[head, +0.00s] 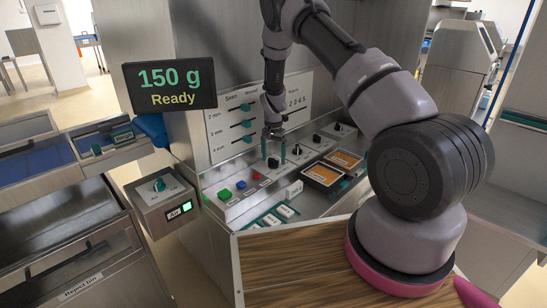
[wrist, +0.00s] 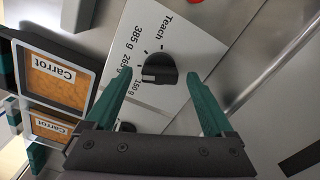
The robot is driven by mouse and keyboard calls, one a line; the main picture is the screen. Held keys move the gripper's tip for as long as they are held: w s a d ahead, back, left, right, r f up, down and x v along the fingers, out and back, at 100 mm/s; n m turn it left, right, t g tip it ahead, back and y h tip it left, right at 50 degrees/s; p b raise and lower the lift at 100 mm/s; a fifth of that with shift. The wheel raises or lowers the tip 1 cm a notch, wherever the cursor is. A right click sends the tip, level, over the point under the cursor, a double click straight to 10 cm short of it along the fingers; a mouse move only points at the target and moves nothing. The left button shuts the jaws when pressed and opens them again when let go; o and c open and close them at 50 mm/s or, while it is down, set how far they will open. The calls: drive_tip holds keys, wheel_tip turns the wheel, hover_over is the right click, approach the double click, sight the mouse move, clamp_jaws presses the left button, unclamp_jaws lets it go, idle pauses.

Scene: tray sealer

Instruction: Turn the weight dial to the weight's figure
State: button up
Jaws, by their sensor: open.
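The weight dial is a black knob (wrist: 158,69) on a pale plate marked Teach, 385 g, a partly hidden figure starting with 2, and 150 g. A light mark shows on the knob's lower left side; I cannot tell exactly which figure it meets. In the head view the knob (head: 273,162) sits on the sloping panel. My gripper (head: 274,154) is open over it, fingers pointing down. In the wrist view the teal fingers stand either side of the knob with gaps. The display (head: 170,87) reads 150 g, Ready.
Two Carrot trays (wrist: 60,76) lie beside the dial plate. Green, blue and red buttons (head: 241,185) sit left of the dial, other black knobs (head: 317,138) right of it. A slider board (head: 245,118) stands behind. An Air box (head: 163,197) juts out at left.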

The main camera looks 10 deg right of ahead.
drive_tip(key=shift+c, duration=0.3)
drive_tip(key=c, duration=1.3)
drive_tip(key=n, duration=0.4)
drive_tip(key=shift+n, duration=2.5)
drive_tip(key=o, duration=1.4)
drive_tip(key=shift+c, duration=0.2)
